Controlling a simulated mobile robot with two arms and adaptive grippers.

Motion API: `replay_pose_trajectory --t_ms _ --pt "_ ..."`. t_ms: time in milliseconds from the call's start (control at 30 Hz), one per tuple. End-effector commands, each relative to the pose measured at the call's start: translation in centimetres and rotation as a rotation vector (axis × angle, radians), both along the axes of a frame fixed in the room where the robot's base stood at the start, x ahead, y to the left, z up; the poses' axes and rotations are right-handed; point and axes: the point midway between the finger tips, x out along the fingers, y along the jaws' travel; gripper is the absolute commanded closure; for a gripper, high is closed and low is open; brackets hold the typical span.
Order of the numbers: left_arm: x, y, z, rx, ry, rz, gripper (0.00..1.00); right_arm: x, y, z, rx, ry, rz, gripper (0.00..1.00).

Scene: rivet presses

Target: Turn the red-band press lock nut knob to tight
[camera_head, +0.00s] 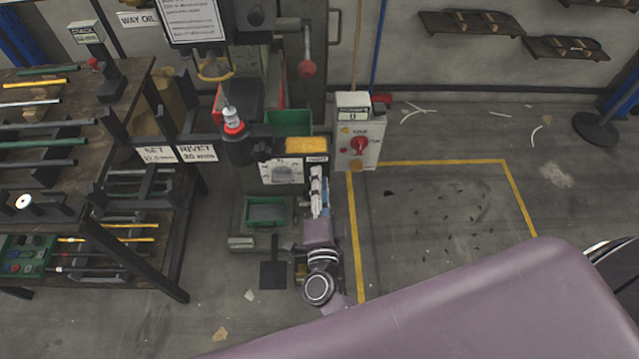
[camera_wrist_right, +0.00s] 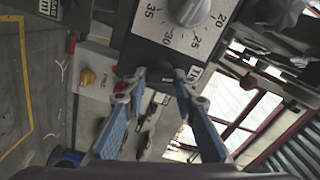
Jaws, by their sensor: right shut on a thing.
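The press with the red band (camera_head: 233,127) stands at centre left in the head view. Its white dial plate (camera_head: 268,174) with a grey dial faces front; in the wrist view the dial (camera_wrist_right: 188,10) shows numbers around it. My right gripper (camera_head: 316,190) is at the right end of this panel. In the wrist view its blue fingers (camera_wrist_right: 162,80) are closed in on the dark lock nut knob (camera_wrist_right: 160,78) at the panel's edge, beside a small white label (camera_wrist_right: 196,72) that is partly hidden. The knob's turn angle is hard to tell. My left gripper is out of view.
A grey control box (camera_head: 358,140) with a red switch stands just right of the press. A rack with rods (camera_head: 80,190) is on the left. A green bin (camera_head: 265,212) sits low on the press.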

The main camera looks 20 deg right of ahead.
Motion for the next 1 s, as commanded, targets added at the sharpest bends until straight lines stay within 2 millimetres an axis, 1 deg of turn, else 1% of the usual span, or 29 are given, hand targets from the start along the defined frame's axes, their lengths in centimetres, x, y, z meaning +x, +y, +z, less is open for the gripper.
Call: replay_pose_trajectory --t_ms 33,200,433,667,1000 --pt "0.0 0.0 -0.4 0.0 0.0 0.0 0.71 -0.1 0.0 -0.4 0.038 -0.008 -0.001 0.98" --pt "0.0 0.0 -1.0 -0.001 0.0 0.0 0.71 -0.1 0.0 -0.4 0.157 -0.041 0.0 0.98" --pt "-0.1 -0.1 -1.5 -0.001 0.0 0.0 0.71 -0.1 0.0 -0.4 0.266 -0.073 0.0 0.98" --pt "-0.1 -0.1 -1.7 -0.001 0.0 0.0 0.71 -0.1 0.0 -0.4 0.317 -0.087 0.0 0.98" --pt "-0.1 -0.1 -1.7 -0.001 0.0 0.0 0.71 -0.1 0.0 -0.3 0.328 -0.09 0.0 0.98"
